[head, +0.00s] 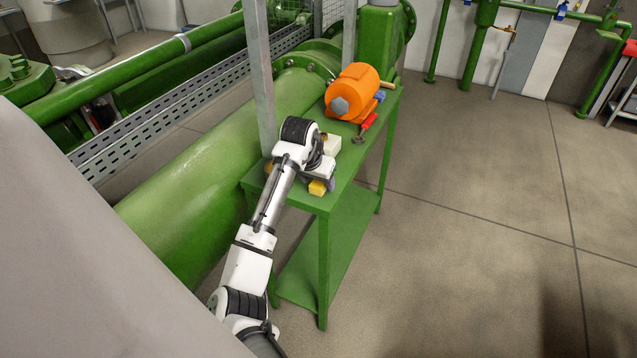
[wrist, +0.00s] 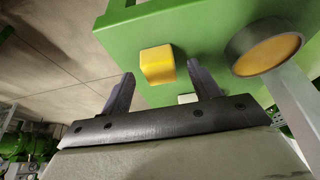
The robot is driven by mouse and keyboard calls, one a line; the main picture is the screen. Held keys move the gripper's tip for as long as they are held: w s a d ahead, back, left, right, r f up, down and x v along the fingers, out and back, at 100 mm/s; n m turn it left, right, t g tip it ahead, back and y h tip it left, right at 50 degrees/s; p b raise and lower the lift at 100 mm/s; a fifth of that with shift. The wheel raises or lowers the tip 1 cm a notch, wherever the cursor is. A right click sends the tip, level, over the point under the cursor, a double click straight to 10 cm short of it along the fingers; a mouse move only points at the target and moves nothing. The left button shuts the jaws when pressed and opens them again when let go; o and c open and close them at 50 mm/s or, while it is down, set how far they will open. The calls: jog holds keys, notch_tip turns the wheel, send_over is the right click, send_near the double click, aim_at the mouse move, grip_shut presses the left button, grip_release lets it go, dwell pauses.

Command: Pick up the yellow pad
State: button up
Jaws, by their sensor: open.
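The yellow pad (head: 317,188) is a small yellow block at the near end of the green table (head: 337,200) in the head view. In the wrist view the yellow pad (wrist: 157,65) lies on the green top, just ahead of the space between my fingers. My gripper (wrist: 163,88) is open and empty, with one dark finger to each side of the pad's line and no visible contact. In the head view my wrist covers part of the tabletop beside the pad.
A round dark-rimmed object with an orange-yellow face (wrist: 268,54) is close to my right finger. A pale block (head: 330,143), a red-handled tool (head: 368,124) and an orange motor (head: 353,92) are farther along the table. A grey post (head: 260,75) rises beside my arm.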

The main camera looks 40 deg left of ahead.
aim_at(317, 184)
jog(key=shift+w+a+f, duration=0.1)
jog(key=shift+w+f, duration=0.15)
jog(key=shift+f, duration=0.35)
jog(key=c, duration=1.1)
jog(key=shift+o, duration=0.2)
jog(key=shift+r, duration=0.1)
notch_tip(317, 184, up, 20)
jog(key=b, duration=0.3)
jog(key=o, duration=0.4)
jog(key=c, duration=0.3)
